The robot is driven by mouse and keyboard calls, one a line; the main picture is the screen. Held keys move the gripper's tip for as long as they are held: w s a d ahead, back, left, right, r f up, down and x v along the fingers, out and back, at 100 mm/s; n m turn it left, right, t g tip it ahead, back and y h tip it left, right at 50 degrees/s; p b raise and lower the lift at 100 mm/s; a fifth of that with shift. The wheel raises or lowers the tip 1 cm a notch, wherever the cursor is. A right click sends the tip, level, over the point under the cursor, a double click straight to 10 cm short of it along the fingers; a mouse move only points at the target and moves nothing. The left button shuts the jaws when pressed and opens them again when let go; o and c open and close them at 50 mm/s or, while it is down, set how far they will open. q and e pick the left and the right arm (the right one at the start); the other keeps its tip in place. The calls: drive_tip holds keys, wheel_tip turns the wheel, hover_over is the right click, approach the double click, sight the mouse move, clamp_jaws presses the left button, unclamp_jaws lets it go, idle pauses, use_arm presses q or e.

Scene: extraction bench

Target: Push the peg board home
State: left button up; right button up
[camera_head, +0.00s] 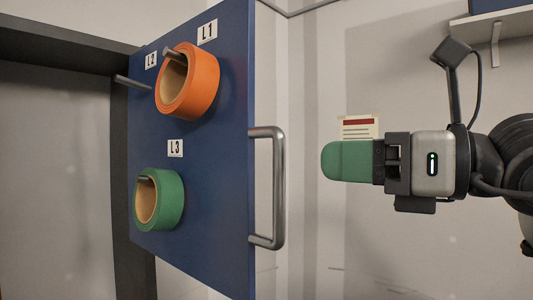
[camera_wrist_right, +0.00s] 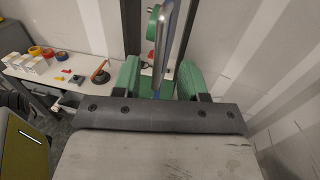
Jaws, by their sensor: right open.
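The peg board (camera_head: 222,150) is a blue upright panel seen at an angle in the head view. A grey bar handle (camera_head: 280,190) stands on its right edge. An orange roll (camera_head: 203,85) hangs on the peg by label L1, and a green roll (camera_head: 171,198) hangs by L3. The peg by L2 is bare. My right gripper (camera_head: 326,160), with green fingers, appears to the right of the handle, apart from it in the picture. In the wrist view it is open (camera_wrist_right: 160,78), with the board's narrow edge and handle showing ahead between the fingers. My left gripper is out of view.
A dark frame (camera_head: 125,165) stands behind the board at left. A small card (camera_head: 358,126) is on the pale wall behind my gripper. A white bench (camera_wrist_right: 65,75) with tape rolls and small items shows at left in the wrist view.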

drive_tip(key=p+x, duration=0.4)
drive_tip(key=x, duration=0.6)
drive_tip(key=shift+w+a+f, duration=0.1)
drive_tip(key=shift+w, duration=0.05)
clamp_jaws()
